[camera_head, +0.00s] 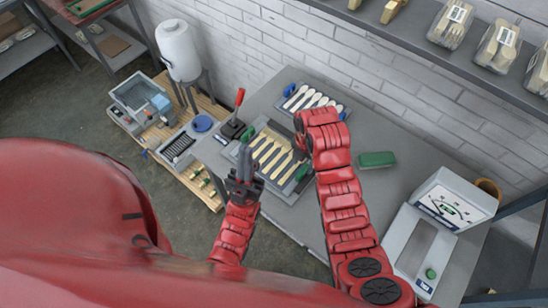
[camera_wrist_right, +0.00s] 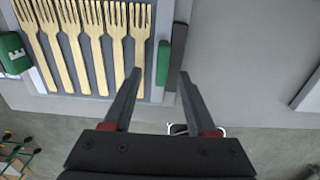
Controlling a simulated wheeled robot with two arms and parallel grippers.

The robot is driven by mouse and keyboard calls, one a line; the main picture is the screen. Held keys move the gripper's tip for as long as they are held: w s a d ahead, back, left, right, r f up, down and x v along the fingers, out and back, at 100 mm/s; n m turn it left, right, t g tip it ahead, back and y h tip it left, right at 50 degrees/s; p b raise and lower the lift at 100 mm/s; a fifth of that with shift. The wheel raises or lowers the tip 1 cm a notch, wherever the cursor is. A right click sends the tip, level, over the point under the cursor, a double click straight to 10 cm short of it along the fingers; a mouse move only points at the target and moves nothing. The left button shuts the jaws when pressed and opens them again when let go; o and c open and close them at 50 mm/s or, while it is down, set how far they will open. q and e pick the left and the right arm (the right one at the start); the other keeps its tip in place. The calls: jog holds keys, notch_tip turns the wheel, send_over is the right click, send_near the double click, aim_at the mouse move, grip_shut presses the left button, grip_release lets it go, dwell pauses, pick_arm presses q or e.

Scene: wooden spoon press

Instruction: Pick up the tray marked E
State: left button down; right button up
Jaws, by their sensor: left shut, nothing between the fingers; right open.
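The tray with green handles (camera_head: 252,150) lies on the grey table in the head view and holds several pale wooden forks. In the right wrist view its left handle (camera_wrist_right: 14,52) bears a white E, and its right handle (camera_wrist_right: 163,63) is a green bar at the tray's edge. My right gripper (camera_wrist_right: 158,78) is open, with that right handle showing between its fingertips; I cannot tell the height gap. In the head view my right arm partly hides the tray's right end. My left gripper (camera_head: 244,160) is shut and empty beside the tray's left end.
A blue-handled tray (camera_head: 330,108) of wooden spoons lies behind, near the wall. A red-levered press (camera_head: 236,122) stands left of the trays. A shelf (camera_head: 480,75) overhangs the back right.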

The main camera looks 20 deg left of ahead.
aim_at(303, 170)
jog(key=f+p, duration=0.1)
jog(key=f, duration=0.1)
jog(key=f+p, duration=0.1)
jog(key=shift+d+f, duration=0.2)
jog(key=shift+f, duration=0.55)
grip_shut()
dwell(0.8)
